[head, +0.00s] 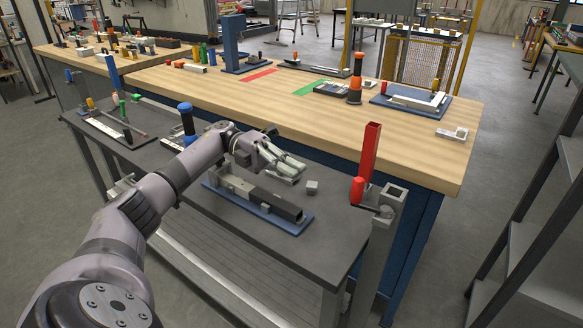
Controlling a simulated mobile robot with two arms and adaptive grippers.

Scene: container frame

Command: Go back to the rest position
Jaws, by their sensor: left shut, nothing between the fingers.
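My left gripper (290,170) reaches in from the left side of the head view. It is shut and empty, a little above the dark workbench. Below it on the bench (335,240) is a blue plate (297,229) carrying a grey and black elongated fixture (270,203). The gripper appears apart from the fixture. A small grey block (312,187) sits on the bench to the right of the fingertips. My right gripper is not in view.
A wooden table (270,108) stands directly behind, with red and green markings, an orange-black tower (355,85) and several fixtures. A red upright bar (370,150) and red cylinder (357,190) stand at the bench's right end.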

